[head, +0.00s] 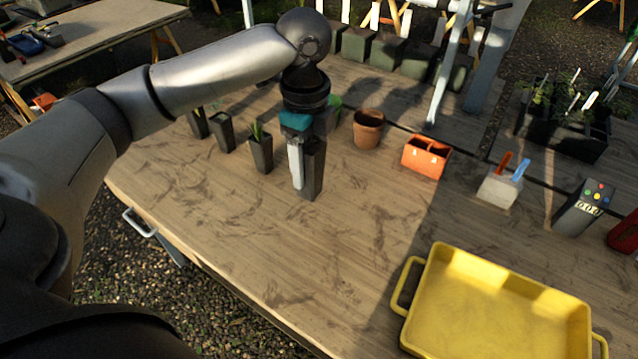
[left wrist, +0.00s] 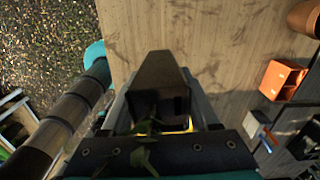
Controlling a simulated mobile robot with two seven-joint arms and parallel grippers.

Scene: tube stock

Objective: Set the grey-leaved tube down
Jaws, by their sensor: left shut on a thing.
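My left gripper (head: 300,170) is shut on a tall dark square tube (head: 314,172), which hangs upright below the wrist over the wooden table. Its lower end is at or close to the table top; I cannot tell whether it touches. In the left wrist view the tube (left wrist: 162,72) is between the fingers, and a few dull green leaves (left wrist: 144,155) show at its near end. The gripper hides the plant in the head view. My right gripper does not show.
Several similar dark tubes stand to the left, the nearest (head: 262,152) with green leaves. A terracotta pot (head: 367,132), an orange caddy (head: 426,158) and a pale block (head: 498,190) stand to the right. A yellow tray (head: 495,305) lies front right. The table's front left is clear.

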